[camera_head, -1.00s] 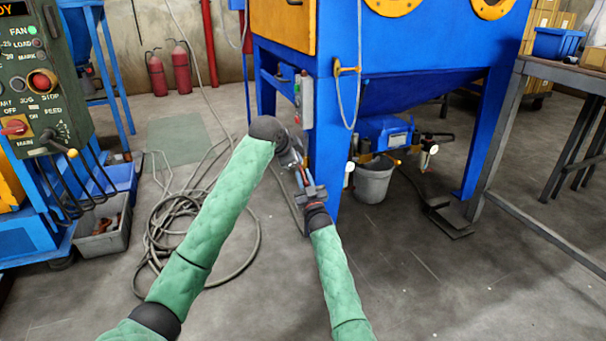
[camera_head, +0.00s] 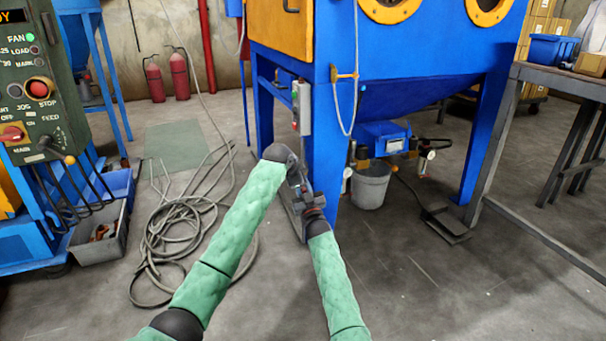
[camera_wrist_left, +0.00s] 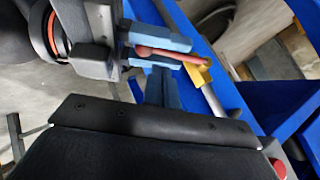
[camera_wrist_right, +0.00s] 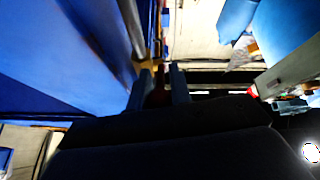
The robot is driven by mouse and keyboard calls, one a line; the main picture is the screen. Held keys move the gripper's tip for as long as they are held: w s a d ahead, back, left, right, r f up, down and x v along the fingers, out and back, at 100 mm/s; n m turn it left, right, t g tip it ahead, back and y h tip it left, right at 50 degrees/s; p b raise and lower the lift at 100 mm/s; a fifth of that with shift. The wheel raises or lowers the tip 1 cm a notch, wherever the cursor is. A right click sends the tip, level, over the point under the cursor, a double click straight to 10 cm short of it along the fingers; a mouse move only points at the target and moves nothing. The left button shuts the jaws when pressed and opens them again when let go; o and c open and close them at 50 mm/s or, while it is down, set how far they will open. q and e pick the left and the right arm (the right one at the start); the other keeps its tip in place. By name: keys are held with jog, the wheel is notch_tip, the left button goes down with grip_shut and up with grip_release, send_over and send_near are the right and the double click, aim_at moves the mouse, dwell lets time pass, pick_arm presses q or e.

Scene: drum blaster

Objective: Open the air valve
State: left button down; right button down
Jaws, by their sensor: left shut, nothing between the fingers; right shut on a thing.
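The air valve shows in the left wrist view as a yellow body (camera_wrist_left: 197,68) with a red lever (camera_wrist_left: 165,53), beside a blue post of the blast cabinet. My right gripper (camera_wrist_left: 158,54) is shut on the red lever, with one blue finger on each side of it. In the right wrist view, a dark red piece (camera_wrist_right: 161,94) shows between its fingers (camera_wrist_right: 162,84). My left gripper (camera_wrist_left: 160,88) is shut and empty, right beside the right gripper's fingers. In the head view, both grippers meet in front of the blue leg, and the valve is hidden behind them.
The blue blast cabinet (camera_head: 400,50) stands ahead, with a grey bucket (camera_head: 370,188) and a foot pedal (camera_head: 447,226) below. A coiled hose (camera_head: 180,235) lies on the floor to the left. A control panel (camera_head: 35,95) is at far left, a metal table (camera_head: 550,80) at right.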

pick_arm(q)
jog(key=shift+w+a+f, duration=0.15)
jog(key=shift+w+f, duration=0.1)
jog(key=shift+f, duration=0.15)
pick_arm(e)
jog(key=shift+f, duration=0.3)
jog(key=shift+r, duration=0.1)
pick_arm(q)
jog(key=shift+w+a+f, duration=0.2)
jog(key=shift+a+f, duration=0.1)
jog(key=shift+f, duration=0.3)
pick_arm(e)
jog(key=shift+s+r, duration=0.1)
jog(key=c, duration=1.5)
grip_release()
pick_arm(q)
jog(key=shift+d+f, duration=0.1)
